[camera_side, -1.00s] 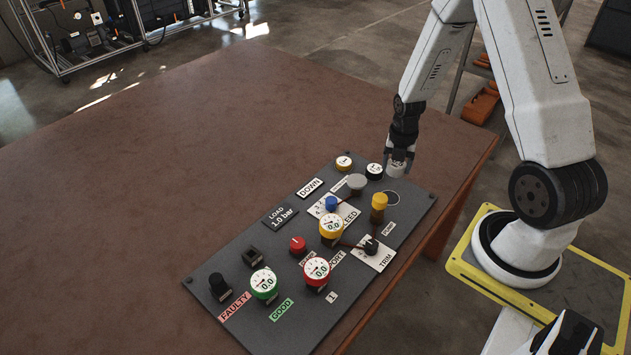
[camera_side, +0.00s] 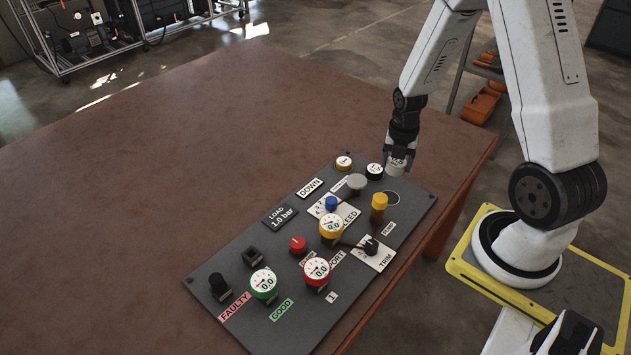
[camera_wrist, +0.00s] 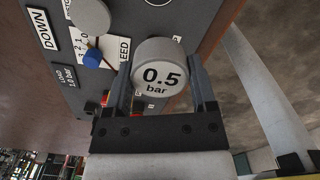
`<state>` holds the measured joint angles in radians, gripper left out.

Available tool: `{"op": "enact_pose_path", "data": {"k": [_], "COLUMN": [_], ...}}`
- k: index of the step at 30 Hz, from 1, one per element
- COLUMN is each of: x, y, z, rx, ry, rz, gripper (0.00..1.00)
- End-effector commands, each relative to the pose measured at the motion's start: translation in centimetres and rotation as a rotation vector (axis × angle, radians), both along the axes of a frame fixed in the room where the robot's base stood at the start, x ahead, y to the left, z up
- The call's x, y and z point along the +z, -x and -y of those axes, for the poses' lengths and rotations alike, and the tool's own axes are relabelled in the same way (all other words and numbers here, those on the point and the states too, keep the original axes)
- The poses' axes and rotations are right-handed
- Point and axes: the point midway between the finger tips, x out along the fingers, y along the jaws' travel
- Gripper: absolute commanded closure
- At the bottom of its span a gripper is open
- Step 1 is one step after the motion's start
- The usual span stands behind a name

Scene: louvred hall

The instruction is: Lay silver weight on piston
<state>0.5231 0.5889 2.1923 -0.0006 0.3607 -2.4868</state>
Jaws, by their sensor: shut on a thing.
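My gripper (camera_side: 399,160) is shut on the silver weight (camera_side: 397,166), held above the far right part of the dark panel. In the wrist view the weight (camera_wrist: 158,72), marked "0.5 bar", sits between the two fingers of my gripper (camera_wrist: 161,88). The piston appears to be the grey round disc (camera_side: 356,182) on the panel, left of and below the held weight in the side view. A grey disc (camera_wrist: 90,17) also shows at the top of the wrist view. Its top is bare.
The panel (camera_side: 232,268) carries several gauges and knobs, including a yellow knob (camera_side: 379,201), a blue knob (camera_side: 331,203) and a yellow-rimmed gauge (camera_side: 331,226). The brown table (camera_side: 180,150) is clear to the left.

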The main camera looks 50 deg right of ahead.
Motion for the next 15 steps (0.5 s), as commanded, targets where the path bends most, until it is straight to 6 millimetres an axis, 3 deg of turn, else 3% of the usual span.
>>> {"op": "enact_pose_path", "data": {"k": [6, 15], "x": [2.7, 4.9], "y": [1.5, 3.4], "z": [-2.7, -5.4], "rx": [0.002, 0.001], "ry": [0.002, 0.001], "rz": [0.003, 0.002], "gripper": [0.95, 0.95]}}
